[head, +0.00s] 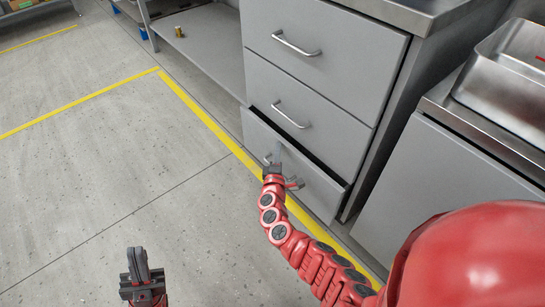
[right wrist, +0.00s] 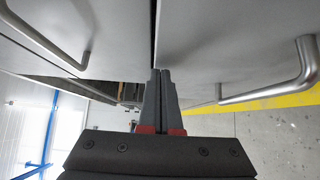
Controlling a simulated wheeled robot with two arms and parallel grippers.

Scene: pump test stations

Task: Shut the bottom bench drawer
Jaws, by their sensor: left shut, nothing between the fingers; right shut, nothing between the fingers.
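The bottom bench drawer (head: 318,190) is the lowest grey front of the drawer unit in the head view. It stands slightly out, with a dark gap along its top edge. My right gripper (head: 279,150) is shut and empty at this drawer front, near its bar handle, which my gripper partly hides. In the right wrist view its closed fingertips (right wrist: 161,74) are close to the seam between two grey fronts; I cannot tell if they touch. One bar handle (right wrist: 305,70) shows at the right there. My left gripper (head: 141,262) is shut and empty over the floor, well away from the drawer.
The middle drawer (head: 315,118) and top drawer (head: 345,45) look closed. A grey cabinet (head: 450,185) with a metal container (head: 510,70) on top stands to the right. A low shelf (head: 205,40) stands at the back. The floor (head: 90,170) at left is clear, marked with yellow lines.

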